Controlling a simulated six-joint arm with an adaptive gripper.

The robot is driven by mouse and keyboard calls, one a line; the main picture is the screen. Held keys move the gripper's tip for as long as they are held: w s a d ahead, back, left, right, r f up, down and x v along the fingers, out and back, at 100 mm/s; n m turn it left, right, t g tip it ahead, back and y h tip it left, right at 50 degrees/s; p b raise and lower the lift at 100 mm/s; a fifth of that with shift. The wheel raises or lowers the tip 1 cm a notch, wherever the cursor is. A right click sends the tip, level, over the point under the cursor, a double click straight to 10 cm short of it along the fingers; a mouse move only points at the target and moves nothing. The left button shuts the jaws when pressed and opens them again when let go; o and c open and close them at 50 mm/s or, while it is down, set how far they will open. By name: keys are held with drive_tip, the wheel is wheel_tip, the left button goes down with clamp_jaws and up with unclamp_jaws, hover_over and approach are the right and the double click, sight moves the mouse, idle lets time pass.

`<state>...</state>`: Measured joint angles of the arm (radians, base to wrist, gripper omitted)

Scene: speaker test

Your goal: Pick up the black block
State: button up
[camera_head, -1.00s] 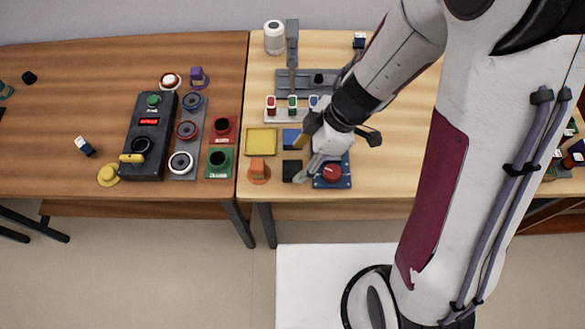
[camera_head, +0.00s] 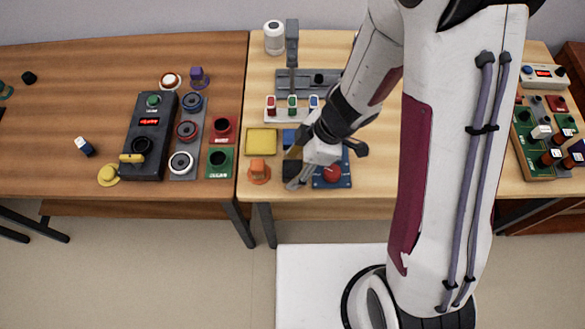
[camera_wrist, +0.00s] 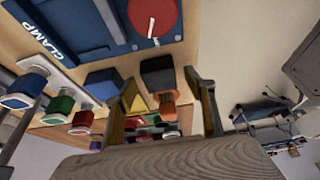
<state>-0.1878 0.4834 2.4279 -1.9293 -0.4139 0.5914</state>
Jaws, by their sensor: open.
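The black block (camera_wrist: 158,73) shows in the wrist view between the two fingertips of my gripper (camera_wrist: 155,88), with space on both sides. My gripper is open and empty. I cannot tell how far the fingertips are above the table.
The blue clamp panel with its red knob (camera_head: 332,174) is close on the right. An orange piece (camera_head: 259,170) is on the left. A blue block (camera_wrist: 102,83) and a yellow square (camera_head: 261,142) are nearby. The table's front edge is close.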

sight(295, 168)
idle(0.5)
drive_tip(key=c, duration=1.2)
drive_tip(key=shift+c, duration=0.2)
drive_tip(key=shift+r, duration=0.15)
wheel_tip(295, 168, up, 10)
drive_tip(key=shift+f, duration=0.2)
idle(0.4)
